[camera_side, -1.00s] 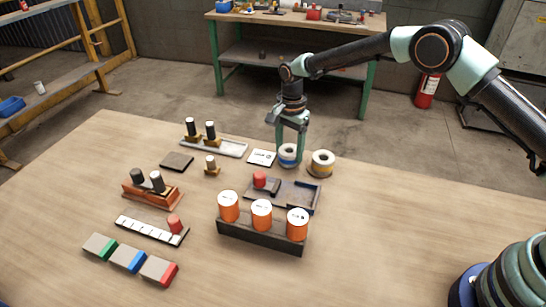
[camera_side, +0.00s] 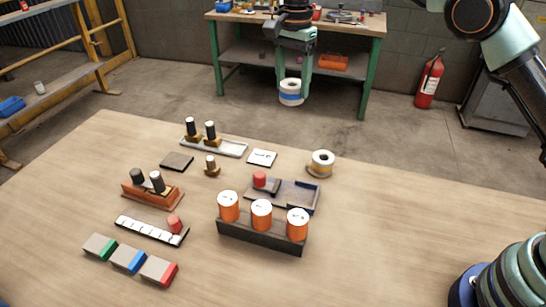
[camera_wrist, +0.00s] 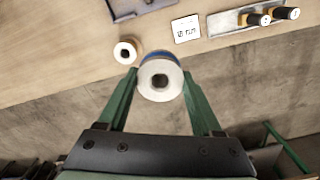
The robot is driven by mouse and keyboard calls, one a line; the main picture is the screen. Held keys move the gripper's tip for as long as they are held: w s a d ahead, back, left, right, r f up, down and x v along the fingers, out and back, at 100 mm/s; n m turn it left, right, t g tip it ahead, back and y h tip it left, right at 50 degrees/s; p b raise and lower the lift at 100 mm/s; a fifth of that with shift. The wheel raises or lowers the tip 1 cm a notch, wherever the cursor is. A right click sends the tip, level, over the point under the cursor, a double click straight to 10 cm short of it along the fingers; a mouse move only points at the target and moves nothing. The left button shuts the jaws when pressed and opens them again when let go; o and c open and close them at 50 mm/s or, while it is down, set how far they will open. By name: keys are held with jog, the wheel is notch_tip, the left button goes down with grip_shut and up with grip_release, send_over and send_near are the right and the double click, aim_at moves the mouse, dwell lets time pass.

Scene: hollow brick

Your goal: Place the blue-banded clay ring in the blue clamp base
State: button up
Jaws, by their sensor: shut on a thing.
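The blue-banded clay ring (camera_side: 291,86), white with a blue stripe and a dark centre hole, is held between the green fingers of my gripper (camera_side: 291,93). It hangs upright, high above the table's far edge. In the wrist view the ring (camera_wrist: 160,66) sits between the fingertips of my gripper (camera_wrist: 160,88). At the table's front left, a grey block with a blue band (camera_side: 128,259) lies between a green-banded and a red-banded one. I cannot tell whether it is the blue clamp base. A dark tray (camera_side: 282,205) with dark blue edging is mid-table.
An orange-cylinder rack (camera_side: 260,236), a white card (camera_side: 262,158), a pale tray with two pegs (camera_side: 228,149) and a brown peg stand (camera_side: 152,195) occupy the table. The table's right side is clear.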

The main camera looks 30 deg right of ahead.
jog(key=r+n, duration=0.2)
jog(key=n, duration=0.2)
send_over(302, 197)
notch_tip(302, 197, down, 20)
jog(key=shift+f, duration=0.15)
dwell(0.4)
jog(key=o, duration=1.5)
jog(key=shift+f, duration=0.1)
